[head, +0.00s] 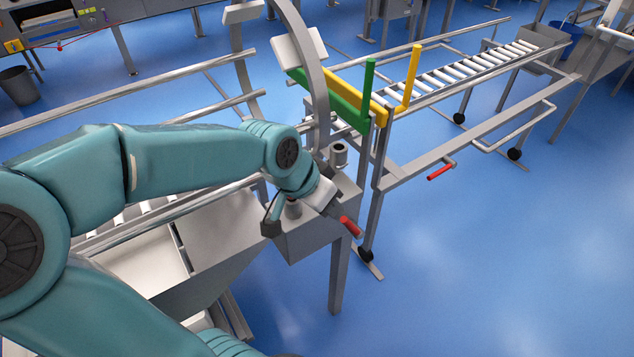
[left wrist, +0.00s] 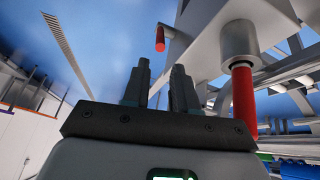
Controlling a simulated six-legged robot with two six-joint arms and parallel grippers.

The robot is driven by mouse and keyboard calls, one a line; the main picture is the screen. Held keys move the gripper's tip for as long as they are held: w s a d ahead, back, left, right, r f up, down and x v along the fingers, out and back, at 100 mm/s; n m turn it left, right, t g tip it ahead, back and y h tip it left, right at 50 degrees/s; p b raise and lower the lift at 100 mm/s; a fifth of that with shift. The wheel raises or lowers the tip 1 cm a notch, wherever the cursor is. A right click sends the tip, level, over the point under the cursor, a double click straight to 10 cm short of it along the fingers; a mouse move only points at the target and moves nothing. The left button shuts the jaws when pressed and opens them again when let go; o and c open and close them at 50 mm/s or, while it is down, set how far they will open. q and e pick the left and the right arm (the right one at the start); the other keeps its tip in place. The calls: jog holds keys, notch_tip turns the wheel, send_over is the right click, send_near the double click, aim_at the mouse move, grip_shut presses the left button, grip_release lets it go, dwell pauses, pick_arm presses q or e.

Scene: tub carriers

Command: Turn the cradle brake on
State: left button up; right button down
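My left gripper (head: 333,208) is over the front corner of a grey box at the end of the cradle frame. A red handle (head: 350,226) shows just past its tip. In the left wrist view the gripper's two dark fingers (left wrist: 160,88) stand apart with a gap and nothing between them. A red handle (left wrist: 243,100) under a grey round hub (left wrist: 239,40) is to the right of the fingers, outside the gap. Another red handle (left wrist: 160,39) shows farther off, above the gap. I cannot tell whether the gripper touches a handle. My right gripper is out of view.
A grey curved cradle ring (head: 313,80) rises behind the gripper. A roller conveyor (head: 455,75) with green (head: 369,90) and yellow (head: 410,78) posts stands beyond. It carries another red-handled lever (head: 441,171). The blue floor (head: 480,260) at right is clear.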

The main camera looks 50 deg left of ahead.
pick_arm(q)
jog(key=p+v, duration=0.1)
jog(key=v, duration=0.4)
